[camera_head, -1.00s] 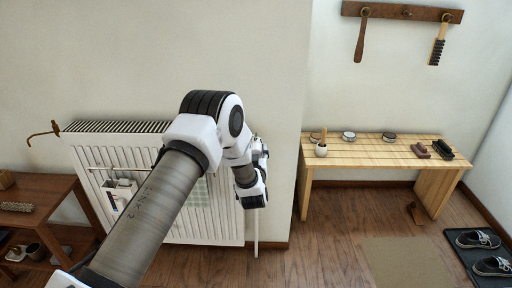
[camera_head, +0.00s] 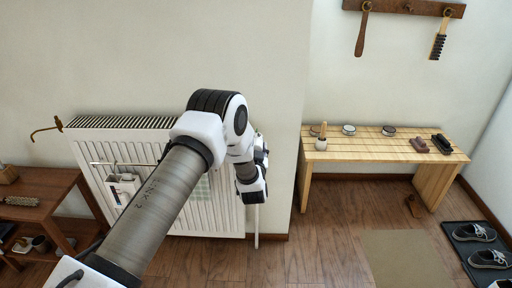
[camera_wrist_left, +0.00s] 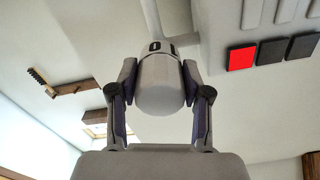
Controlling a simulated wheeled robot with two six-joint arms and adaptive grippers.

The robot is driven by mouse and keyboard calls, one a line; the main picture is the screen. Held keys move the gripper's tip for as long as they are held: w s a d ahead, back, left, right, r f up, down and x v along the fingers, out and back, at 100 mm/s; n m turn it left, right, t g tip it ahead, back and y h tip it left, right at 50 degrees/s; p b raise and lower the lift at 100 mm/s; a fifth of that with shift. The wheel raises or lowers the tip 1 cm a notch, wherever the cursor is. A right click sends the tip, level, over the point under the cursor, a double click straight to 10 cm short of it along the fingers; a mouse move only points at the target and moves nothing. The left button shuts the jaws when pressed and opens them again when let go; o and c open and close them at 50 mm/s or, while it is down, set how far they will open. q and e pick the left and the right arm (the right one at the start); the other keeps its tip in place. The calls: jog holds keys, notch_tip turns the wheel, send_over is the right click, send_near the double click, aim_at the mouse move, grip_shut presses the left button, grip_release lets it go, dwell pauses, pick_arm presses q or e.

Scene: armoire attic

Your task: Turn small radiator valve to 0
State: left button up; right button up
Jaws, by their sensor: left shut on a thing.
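The radiator valve (camera_wrist_left: 160,95) is a white rounded knob in the middle of the left wrist view. A dark "0" and part of another mark show near its far end, by the pale pipework. I cannot tell the exact alignment of the 0. My left gripper (camera_wrist_left: 160,82) has one finger on each side of the knob and is shut on it. In the head view the white ribbed radiator (camera_head: 225,215) stands against the wall. My left arm crosses in front of it, and my left wrist, at its right end, hides the valve. My right gripper is not in view.
A wooden bench (camera_head: 350,152) with small items stands right of the radiator. A brown side table (camera_head: 45,185) stands at the left. A rack (camera_head: 415,10) with hanging brushes is on the wall. A mat (camera_head: 410,265) and shoes (camera_head: 485,258) lie on the floor at right.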

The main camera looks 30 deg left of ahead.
pick_arm(q)
jog(key=o, duration=1.2)
jog(key=shift+c, duration=0.2)
jog(key=v, duration=1.2)
